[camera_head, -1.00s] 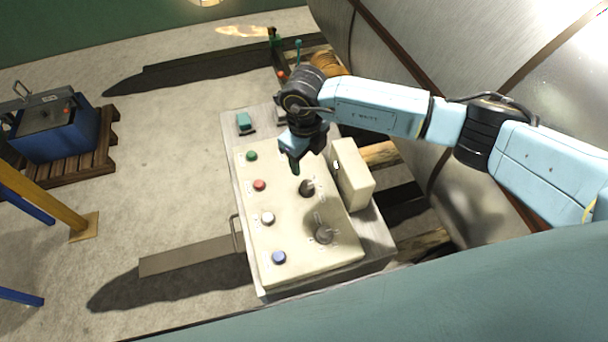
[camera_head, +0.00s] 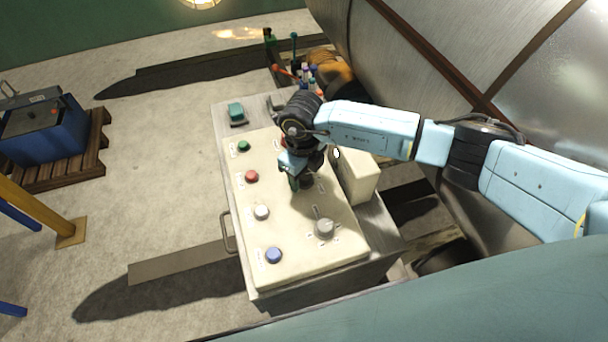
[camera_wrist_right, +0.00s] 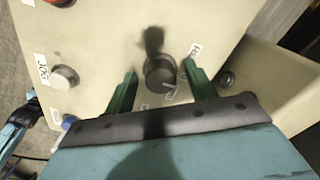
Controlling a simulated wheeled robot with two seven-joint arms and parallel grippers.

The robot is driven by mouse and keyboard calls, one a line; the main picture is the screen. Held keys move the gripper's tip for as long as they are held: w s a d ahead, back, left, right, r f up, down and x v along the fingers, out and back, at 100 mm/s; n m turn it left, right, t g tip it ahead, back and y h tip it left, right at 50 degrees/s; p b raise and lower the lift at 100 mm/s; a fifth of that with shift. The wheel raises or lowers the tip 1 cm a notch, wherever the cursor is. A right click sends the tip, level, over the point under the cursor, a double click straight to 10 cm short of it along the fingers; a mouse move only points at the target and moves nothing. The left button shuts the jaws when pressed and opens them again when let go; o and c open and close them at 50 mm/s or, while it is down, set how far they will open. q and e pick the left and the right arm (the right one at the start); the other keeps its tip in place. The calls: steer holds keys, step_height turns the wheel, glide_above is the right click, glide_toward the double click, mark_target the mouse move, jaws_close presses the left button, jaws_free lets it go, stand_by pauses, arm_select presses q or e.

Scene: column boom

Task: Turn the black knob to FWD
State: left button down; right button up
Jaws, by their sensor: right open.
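The cream control panel (camera_head: 285,265) carries the black knob, which my right gripper (camera_head: 297,183) largely hides in the head view. In the right wrist view the black knob (camera_wrist_right: 159,72) shows from above, with small white labels around it. My right gripper (camera_wrist_right: 164,84) is open there, one green finger on each side of the knob with gaps between. Whether the fingertips are level with the knob or above it I cannot tell. The label texts around the knob are too small to read.
A grey knob (camera_head: 325,228) sits nearer on the same panel. Green, red (camera_head: 251,177), white and blue (camera_head: 274,255) buttons line its left side. A cream box (camera_head: 357,178) stands close to the right of the gripper. A large metal cylinder (camera_head: 535,85) lies beyond.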

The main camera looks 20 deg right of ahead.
steer(key=c, duration=1)
steer(key=shift+o, duration=0.2)
steer(key=shift+m, duration=0.3)
steer(key=m, duration=0.3)
steer(key=shift+m, duration=0.4)
steer(key=shift+m+p, duration=0.4)
steer(key=shift+m, duration=1.8)
steer(key=o, duration=1)
steer(key=shift+c, duration=0.2)
